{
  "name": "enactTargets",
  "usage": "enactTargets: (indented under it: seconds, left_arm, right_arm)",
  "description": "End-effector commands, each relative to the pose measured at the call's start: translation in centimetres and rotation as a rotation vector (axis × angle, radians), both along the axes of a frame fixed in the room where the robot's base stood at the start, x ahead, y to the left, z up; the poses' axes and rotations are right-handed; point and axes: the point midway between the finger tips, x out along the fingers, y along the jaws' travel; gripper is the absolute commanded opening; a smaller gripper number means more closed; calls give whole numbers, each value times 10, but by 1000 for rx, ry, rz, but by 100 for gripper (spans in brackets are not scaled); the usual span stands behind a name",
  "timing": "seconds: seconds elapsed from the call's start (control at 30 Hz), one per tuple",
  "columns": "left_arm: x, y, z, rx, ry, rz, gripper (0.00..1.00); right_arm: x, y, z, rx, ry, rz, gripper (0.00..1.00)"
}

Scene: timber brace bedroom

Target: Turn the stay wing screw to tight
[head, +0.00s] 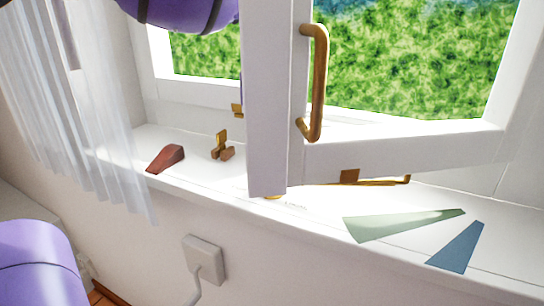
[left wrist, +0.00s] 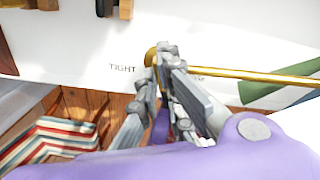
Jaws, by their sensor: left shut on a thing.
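The brass wing screw (left wrist: 150,57) shows in the left wrist view at the end of the long brass stay bar (left wrist: 250,75). The word TIGHT is printed on the white sill to its left; fainter lettering lies to its right. My left gripper (left wrist: 158,72) is closed at the screw, its grey fingers hiding much of it, so its wing angle cannot be told. In the head view, only a small brass part (head: 273,197) shows under the white casement edge, and the stay bar (head: 385,183) runs right from there. My right gripper is not in view.
The casement (head: 270,100) with its brass handle (head: 318,85) stands across the sill. A red-brown wedge (head: 166,158) and a small brass-and-wood piece (head: 221,147) lie left. Green (head: 400,224) and blue (head: 457,248) wedges lie right. A curtain (head: 70,100) hangs left.

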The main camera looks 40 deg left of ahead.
Motion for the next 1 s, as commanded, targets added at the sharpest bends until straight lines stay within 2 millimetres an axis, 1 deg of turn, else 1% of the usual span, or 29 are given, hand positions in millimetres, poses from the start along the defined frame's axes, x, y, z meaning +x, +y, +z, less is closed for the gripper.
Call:
enactTargets:
  seconds: [1.0]
  left_arm:
    - [1,-3,0,1,-1,-964,0]
  right_arm:
    - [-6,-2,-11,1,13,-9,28]
